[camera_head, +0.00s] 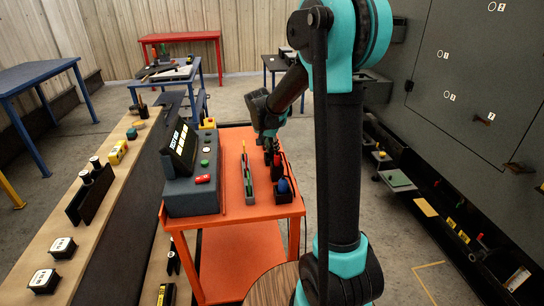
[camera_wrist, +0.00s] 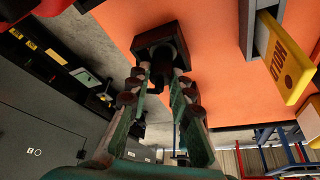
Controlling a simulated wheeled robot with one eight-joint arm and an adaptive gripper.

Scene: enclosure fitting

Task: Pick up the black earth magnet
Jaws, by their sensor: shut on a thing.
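A black piece, likely the black earth magnet (camera_wrist: 160,48), sits between my gripper's fingertips in the wrist view. It looks like a dark block with a rounded part, against the orange cart top (camera_wrist: 100,38). My gripper (camera_wrist: 158,85) is shut on it, with green and dark fingers on either side. In the head view my gripper (camera_head: 270,150) points down over the far right part of the orange cart (camera_head: 232,208). The magnet is hard to tell from the dark fingers there. I cannot tell whether it touches the cart top.
A grey console (camera_head: 190,196) with a screen stands left on the cart. A wooden bench (camera_head: 115,195) lies left, a dark cabinet (camera_head: 470,80) right.

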